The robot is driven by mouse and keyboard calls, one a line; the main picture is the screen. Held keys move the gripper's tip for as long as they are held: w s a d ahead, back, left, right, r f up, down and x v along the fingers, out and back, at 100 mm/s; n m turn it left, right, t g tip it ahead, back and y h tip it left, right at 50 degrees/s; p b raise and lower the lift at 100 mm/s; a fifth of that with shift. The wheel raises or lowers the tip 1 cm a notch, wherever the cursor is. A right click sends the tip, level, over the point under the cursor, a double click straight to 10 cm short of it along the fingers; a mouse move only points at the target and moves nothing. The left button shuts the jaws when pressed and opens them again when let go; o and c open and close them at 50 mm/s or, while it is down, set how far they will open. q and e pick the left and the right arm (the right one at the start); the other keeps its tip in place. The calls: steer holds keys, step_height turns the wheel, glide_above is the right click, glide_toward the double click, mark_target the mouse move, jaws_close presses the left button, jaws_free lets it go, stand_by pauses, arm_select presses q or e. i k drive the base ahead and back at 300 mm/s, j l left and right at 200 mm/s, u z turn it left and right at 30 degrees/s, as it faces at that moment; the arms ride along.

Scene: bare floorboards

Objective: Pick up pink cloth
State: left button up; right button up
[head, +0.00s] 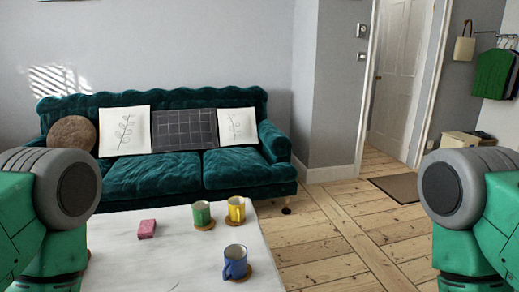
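A small pink folded cloth (147,229) lies on the white table (180,262), left of the mugs and near the table's middle. Nothing touches it. My two green and grey arms show at the left and right edges of the head view. Neither gripper is in the picture, so I cannot see their fingers.
A green mug (202,214), a yellow mug (236,209) and a blue mug (236,261) stand on round coasters on the table's right side. A teal sofa (160,176) with cushions is behind the table. Open floorboards (330,240) lie to the right.

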mark_target(147, 228)
steer(key=i+j, duration=0.15)
steer(key=i, duration=0.35)
steer(key=i+j, duration=0.2)
steer(key=i, duration=0.3)
